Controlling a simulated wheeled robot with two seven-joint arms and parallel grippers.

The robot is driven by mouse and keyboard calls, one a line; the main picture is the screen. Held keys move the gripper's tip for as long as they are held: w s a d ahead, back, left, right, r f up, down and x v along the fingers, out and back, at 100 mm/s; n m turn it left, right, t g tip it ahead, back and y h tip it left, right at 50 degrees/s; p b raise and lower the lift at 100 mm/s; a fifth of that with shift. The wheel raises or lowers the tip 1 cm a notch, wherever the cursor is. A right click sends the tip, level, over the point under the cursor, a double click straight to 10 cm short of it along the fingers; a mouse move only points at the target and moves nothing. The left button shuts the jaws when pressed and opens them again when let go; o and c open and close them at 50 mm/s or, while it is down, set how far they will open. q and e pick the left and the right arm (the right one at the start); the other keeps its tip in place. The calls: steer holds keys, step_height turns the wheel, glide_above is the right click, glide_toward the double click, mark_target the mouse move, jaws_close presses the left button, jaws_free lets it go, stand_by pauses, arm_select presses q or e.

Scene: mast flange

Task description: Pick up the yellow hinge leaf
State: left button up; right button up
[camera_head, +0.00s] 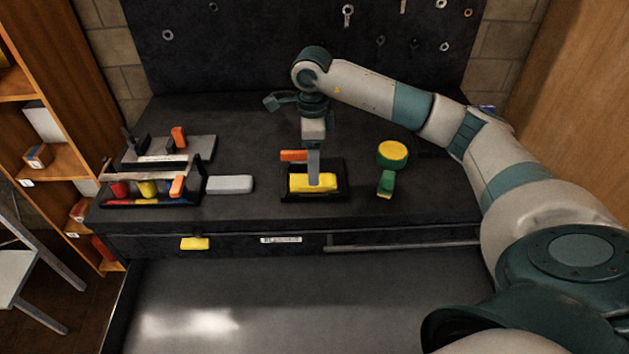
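A yellow block-like piece, which looks like the yellow hinge leaf (325,184), lies in a small black tray (312,199) at the middle of the bench. My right arm reaches in from the right, and its gripper (314,180) points straight down over this piece. A grey finger overlaps the middle of the yellow piece and hides part of it. I cannot tell whether the fingers touch or grip it. My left gripper is not in view.
An orange piece (294,155) is just behind the tray. A yellow-topped green round item (393,153) and a green piece (386,184) stand to the right. A grey block (229,184) and a rack of coloured parts (150,201) are to the left.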

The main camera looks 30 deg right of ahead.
steer(key=shift+d+f+p, duration=0.25)
steer(key=shift+f+p, duration=0.55)
steer(key=shift+p, duration=0.1)
step_height(320, 180, down, 3)
steer(key=shift+d+r+p, duration=0.1)
steer(key=shift+d+p, duration=0.05)
steer(key=shift+p, duration=0.55)
steer(key=shift+f, duration=0.4)
steer(key=shift+c, duration=0.6)
steer(key=c, duration=1.4)
steer(key=shift+r, duration=0.2)
